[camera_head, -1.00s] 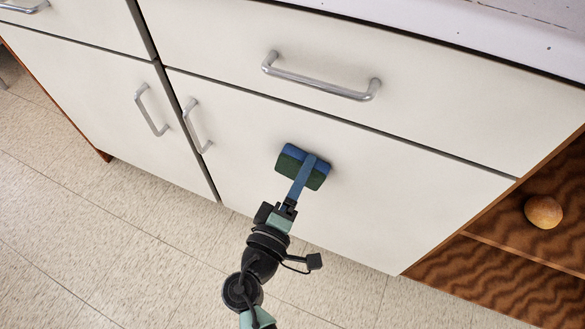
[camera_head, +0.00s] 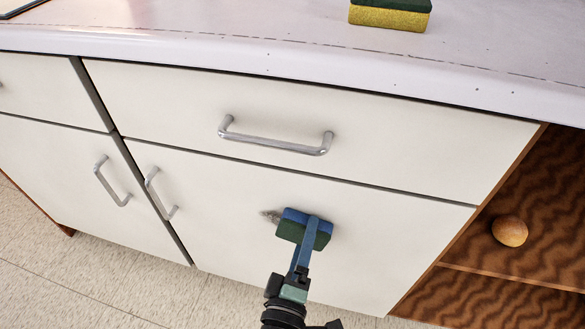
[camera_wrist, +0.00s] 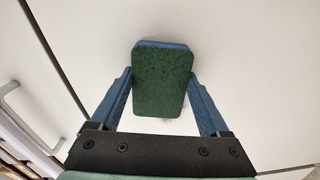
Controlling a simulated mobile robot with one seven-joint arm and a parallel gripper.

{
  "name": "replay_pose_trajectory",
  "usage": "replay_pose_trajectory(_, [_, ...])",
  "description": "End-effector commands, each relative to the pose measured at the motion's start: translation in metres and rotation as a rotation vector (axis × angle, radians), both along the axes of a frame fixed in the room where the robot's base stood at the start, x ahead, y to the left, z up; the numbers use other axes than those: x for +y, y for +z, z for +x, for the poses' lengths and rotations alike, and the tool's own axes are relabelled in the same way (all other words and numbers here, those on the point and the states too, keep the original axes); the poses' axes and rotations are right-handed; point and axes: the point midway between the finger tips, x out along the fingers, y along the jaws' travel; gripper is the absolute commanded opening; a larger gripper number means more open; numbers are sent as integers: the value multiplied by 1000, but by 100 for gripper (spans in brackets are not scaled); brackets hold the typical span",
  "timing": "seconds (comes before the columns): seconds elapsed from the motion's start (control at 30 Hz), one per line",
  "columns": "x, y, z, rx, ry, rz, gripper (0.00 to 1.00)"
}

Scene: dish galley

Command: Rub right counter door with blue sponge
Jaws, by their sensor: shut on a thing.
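The blue sponge (camera_head: 292,231), with a blue layer and a dark green face, is held at the right counter door (camera_head: 228,205). It appears to lie against the white door, though I cannot be sure of contact. My gripper (camera_wrist: 160,77) is shut on it, a blue finger at each side in the wrist view, where the green face (camera_wrist: 163,85) faces the camera. A grey smudge (camera_head: 269,215) shows on the door just left of the sponge. The door's metal handle (camera_head: 160,194) is near its left edge. The door surface behind the sponge is hidden.
A drawer with a metal handle (camera_head: 275,138) is above the door. A yellow and green sponge (camera_head: 389,17) lies on the countertop (camera_head: 250,35). A round orange-brown item (camera_head: 509,231) sits in the open wooden shelf at right. Floor is free at lower left.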

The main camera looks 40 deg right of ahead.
Motion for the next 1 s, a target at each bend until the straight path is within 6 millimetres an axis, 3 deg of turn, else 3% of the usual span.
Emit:
replay_pose_trajectory(0.37, [-1,0,3,-2,2,0,35])
replay_pose_trajectory(0.4, [1,0,6,-4,4,0,28])
replay_pose_trajectory(0.43, [3,0,8,-4,5,2,28])
replay_pose_trajectory(0.47, [5,0,11,-4,7,1,19])
replay_pose_trajectory(1.0, [27,0,35,-4,8,2,18])
